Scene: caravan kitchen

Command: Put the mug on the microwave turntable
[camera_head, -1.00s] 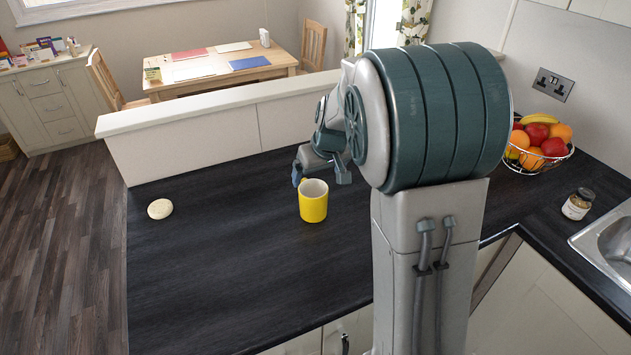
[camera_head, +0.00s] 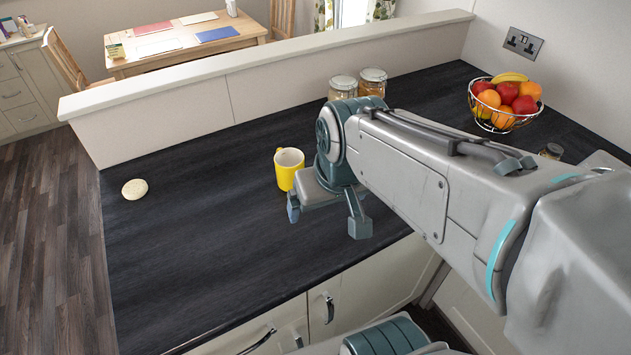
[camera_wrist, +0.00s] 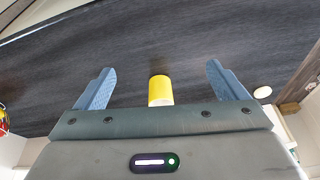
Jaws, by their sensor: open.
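The yellow mug (camera_head: 286,172) stands upright on the dark worktop (camera_head: 205,235), with its pale inside showing and its handle towards the left. My gripper (camera_head: 326,212) is just in front of and to the right of the mug in the head view, apart from it. In the wrist view the mug (camera_wrist: 160,90) sits midway between the two open blue fingers (camera_wrist: 158,88), beyond the palm. Nothing is held. Part of the mug's lower right side is close to my gripper in the head view. No microwave or turntable is in view.
A round cream object (camera_head: 135,189) lies on the worktop at the left. Two glass jars (camera_head: 358,83) stand by the low partition (camera_head: 200,98). A wire fruit basket (camera_head: 504,102) and a small jar (camera_head: 551,151) are at the right. The front-left worktop is clear.

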